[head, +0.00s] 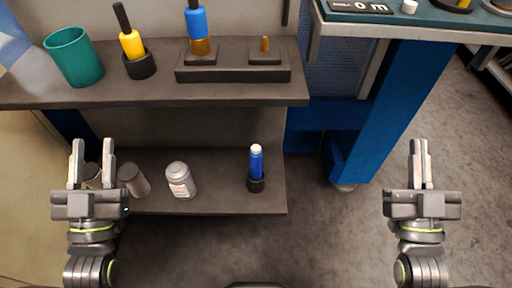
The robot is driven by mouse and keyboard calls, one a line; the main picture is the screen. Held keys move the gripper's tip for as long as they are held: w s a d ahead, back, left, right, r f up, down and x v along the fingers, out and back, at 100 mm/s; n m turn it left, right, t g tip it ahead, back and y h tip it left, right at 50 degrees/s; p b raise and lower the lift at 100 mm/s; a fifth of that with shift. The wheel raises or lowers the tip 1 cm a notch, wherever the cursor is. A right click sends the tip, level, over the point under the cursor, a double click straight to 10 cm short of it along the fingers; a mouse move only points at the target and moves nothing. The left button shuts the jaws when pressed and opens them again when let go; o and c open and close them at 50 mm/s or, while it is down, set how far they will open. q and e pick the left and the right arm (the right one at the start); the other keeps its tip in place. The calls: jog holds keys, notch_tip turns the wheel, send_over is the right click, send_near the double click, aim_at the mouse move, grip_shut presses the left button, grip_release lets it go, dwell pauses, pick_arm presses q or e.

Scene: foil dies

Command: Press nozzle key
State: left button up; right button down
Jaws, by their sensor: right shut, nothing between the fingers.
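I cannot tell for sure which thing is the nozzle key. A dark block (232,76) on the upper shelf carries two raised pads, one with a small orange peg (266,44). A blue-and-orange tool (197,24) stands upright on the other pad. My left gripper (93,148) is open and empty, in front of the lower shelf's left part. My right gripper (419,147) is shut and empty over the open floor, right of the blue post. Neither gripper touches the shelf objects as far as I see.
The upper shelf (150,93) also holds a teal cup (75,58) and a yellow-handled tool (131,44) in a black holder. The lower shelf (222,199) has several small containers and a blue bottle (256,162). A counter with a display (361,7) is upper right.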

pick_arm(q)
grip_shut()
dwell(1.5)
